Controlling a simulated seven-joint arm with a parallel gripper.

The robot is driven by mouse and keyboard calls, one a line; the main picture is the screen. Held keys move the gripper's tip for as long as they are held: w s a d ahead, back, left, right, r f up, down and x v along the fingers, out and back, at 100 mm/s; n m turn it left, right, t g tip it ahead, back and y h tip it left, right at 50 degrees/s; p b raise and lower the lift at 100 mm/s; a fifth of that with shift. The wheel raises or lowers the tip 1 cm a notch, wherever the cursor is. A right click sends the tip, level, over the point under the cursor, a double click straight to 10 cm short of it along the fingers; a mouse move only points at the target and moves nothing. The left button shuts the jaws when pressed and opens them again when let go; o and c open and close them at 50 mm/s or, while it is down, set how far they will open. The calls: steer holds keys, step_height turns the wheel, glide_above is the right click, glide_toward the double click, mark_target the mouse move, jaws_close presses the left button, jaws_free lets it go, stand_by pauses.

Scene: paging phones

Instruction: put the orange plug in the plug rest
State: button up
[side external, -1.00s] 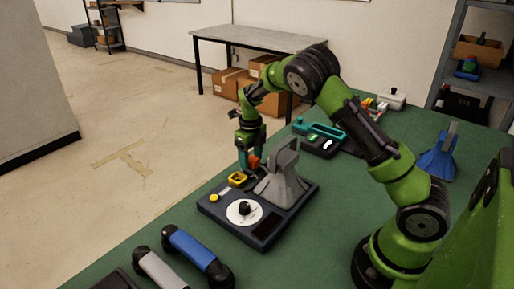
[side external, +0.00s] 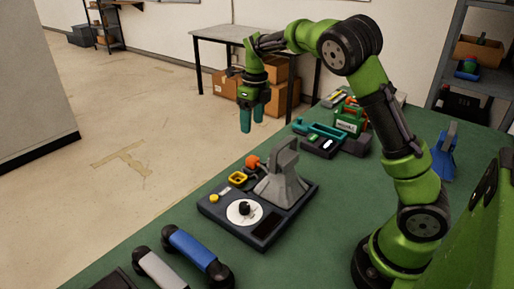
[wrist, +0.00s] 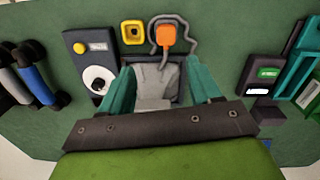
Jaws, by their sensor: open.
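I cannot tell for sure which part is the plug rest; what lies under the plug is hidden. My gripper (side external: 251,126) is open and empty, pointing down, well above the plug and apart from it.
The base also carries a white dial (side external: 237,221) and a yellow button (side external: 213,198). Blue (side external: 188,246) and grey (side external: 160,270) handsets lie in front. A teal-handled device (side external: 318,130) and a green box (side external: 350,118) stand behind, and a blue horn (side external: 440,160) at right.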

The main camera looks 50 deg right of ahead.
steer(key=s+a+r+n+t, duration=0.2)
steer(key=s+a+n, duration=0.2)
steer(key=s+n, duration=0.3)
steer(key=s+a+r+n+t+y, duration=0.1)
steer(key=s+a+r+n+t, duration=0.1)
steer(key=s+n, duration=0.6)
steer(key=s+a+r+n+t, duration=0.2)
steer(key=s+a+n, duration=0.4)
steer(key=n, duration=0.9)
steer(key=shift+s+a+r+t+y, duration=0.3)
steer(key=shift+s+a+r+t, duration=0.1)
steer(key=shift+s+r, duration=0.6)
